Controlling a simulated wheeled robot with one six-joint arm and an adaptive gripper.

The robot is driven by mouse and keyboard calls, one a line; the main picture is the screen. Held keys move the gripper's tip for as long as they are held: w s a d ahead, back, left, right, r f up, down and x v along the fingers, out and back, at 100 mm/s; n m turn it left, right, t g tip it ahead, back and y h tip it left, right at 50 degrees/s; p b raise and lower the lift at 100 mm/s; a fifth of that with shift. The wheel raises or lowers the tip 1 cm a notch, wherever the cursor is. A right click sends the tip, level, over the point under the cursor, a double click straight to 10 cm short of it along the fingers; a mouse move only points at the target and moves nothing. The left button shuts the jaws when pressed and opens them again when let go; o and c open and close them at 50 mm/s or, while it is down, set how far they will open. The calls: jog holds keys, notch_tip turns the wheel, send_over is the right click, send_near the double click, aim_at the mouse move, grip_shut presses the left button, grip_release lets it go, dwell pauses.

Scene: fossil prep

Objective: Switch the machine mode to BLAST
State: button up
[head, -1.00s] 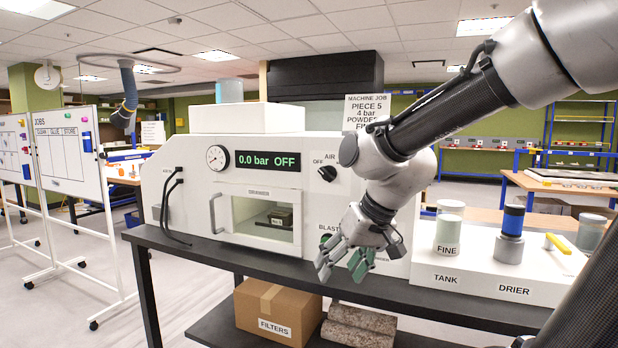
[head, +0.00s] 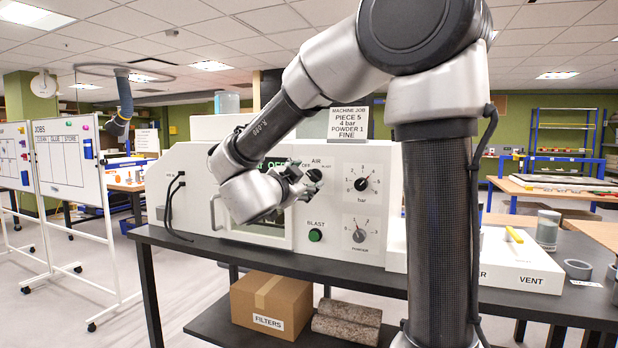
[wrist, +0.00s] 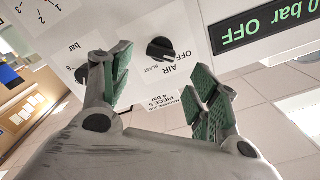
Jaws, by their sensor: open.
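The mode knob (head: 314,175) is a black rotary knob under the AIR label on the white machine's front. In the wrist view the knob (wrist: 160,49) has OFF and BLAST marked around it, and its white mark lies towards the OFF side. My gripper (head: 301,182) is in front of the panel beside the knob in the head view. In the wrist view its green-padded fingers (wrist: 163,66) are spread, with the knob seen between them and touching neither. The display (wrist: 262,25) reads OFF; my arm partly covers it in the head view.
A green BLAST button (head: 315,235) sits below the knob. A bar dial (head: 361,184) and a powder dial (head: 359,235) are to the right. A job card (head: 347,123) stands on top. The dark bench (head: 300,262) runs along the front.

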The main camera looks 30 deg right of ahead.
aim_at(313, 175)
jog(key=x, duration=0.6)
jog(key=shift+w+d, duration=0.2)
jog(key=shift+d, duration=0.1)
jog(key=shift+c, duration=0.4)
jog(key=c, duration=0.9)
